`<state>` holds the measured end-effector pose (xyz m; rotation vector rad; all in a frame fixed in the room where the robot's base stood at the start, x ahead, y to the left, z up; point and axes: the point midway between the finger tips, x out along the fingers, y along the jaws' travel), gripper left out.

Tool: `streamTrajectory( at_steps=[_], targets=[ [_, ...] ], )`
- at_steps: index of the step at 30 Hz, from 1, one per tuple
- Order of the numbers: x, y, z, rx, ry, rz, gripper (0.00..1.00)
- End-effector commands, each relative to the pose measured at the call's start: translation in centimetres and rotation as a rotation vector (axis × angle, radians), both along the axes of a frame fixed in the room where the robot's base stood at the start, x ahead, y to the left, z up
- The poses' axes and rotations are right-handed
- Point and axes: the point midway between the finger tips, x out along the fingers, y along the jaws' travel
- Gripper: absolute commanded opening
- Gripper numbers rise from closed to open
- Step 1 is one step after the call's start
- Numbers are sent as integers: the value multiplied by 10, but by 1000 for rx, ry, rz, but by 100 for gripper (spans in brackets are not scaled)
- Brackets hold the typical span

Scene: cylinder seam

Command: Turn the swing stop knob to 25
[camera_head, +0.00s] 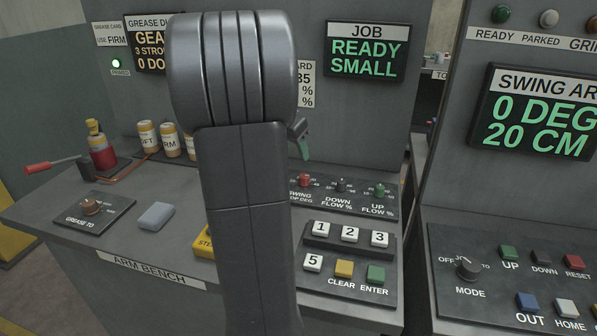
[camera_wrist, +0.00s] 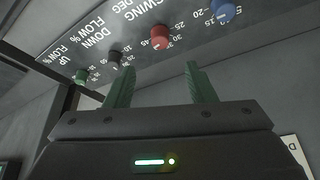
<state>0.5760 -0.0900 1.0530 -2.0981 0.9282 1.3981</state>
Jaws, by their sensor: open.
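A red knob (camera_head: 304,180) with a SWING and DEG label sits at the left of the visible knob row on the bench panel, just right of my arm. In the wrist view the red knob (camera_wrist: 161,37) shows upside down, with a number scale around it. It has a pale mark, but I cannot read its setting. My gripper (camera_wrist: 160,66) is open and empty, with its green fingers apart below the red knob in the picture. In the head view one green finger of my gripper (camera_head: 303,148) shows above the red knob, not touching it.
A black DOWN FLOW knob (camera_head: 341,185) and a green UP FLOW knob (camera_head: 379,190) stand beside it. A blue knob (camera_wrist: 223,10) is on its other side. A keypad (camera_head: 345,255) lies in front. The JOB display (camera_head: 366,52) reads READY SMALL.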

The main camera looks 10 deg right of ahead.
Motion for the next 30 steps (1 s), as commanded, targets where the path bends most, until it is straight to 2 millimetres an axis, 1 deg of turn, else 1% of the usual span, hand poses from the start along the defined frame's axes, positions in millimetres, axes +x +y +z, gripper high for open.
streamTrajectory(
  at_steps=[1,6,9,13,19,28,30],
  targets=[
    [2,-4,-12,-1,5,-2,50],
    [12,-14,-47,0,6,-1,50],
    [17,-20,-65,0,6,-1,50],
    [22,-25,-83,0,4,1,50],
    [26,-29,-96,0,2,1,50],
    [27,-30,-97,0,1,2,50],
    [27,-30,-97,0,1,2,36]
  ],
)
